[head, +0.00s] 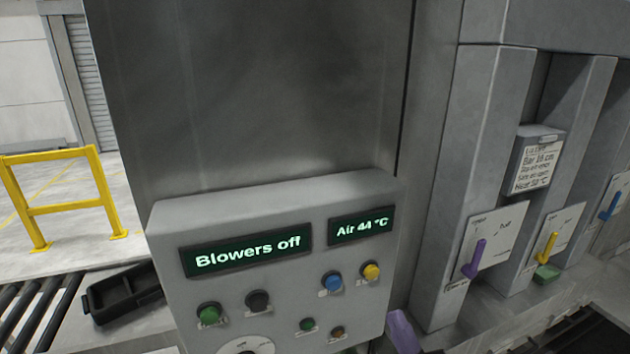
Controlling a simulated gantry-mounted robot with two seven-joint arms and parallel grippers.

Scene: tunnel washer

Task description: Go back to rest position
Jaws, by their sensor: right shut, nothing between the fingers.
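A grey control panel (330,205) fills the lower middle of the head view. Its left display (248,250) reads "Blowers off" and its right display (361,225) reads "Air 44 °C". Green, black, blue and yellow buttons sit below, with part of a dial (245,346) at the bottom edge. My right gripper (401,330) shows only as a small purple part at the bottom edge, just right of the panel. It is shut and holds nothing; most of it is out of frame. My left gripper is not in view.
Right of the panel are a purple lever (477,260), a yellow lever (547,249) and a blue lever (610,206) on grey columns, with a notice box (534,165) above. At left are a black tray (125,294), rollers (40,312) and a yellow barrier (62,195).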

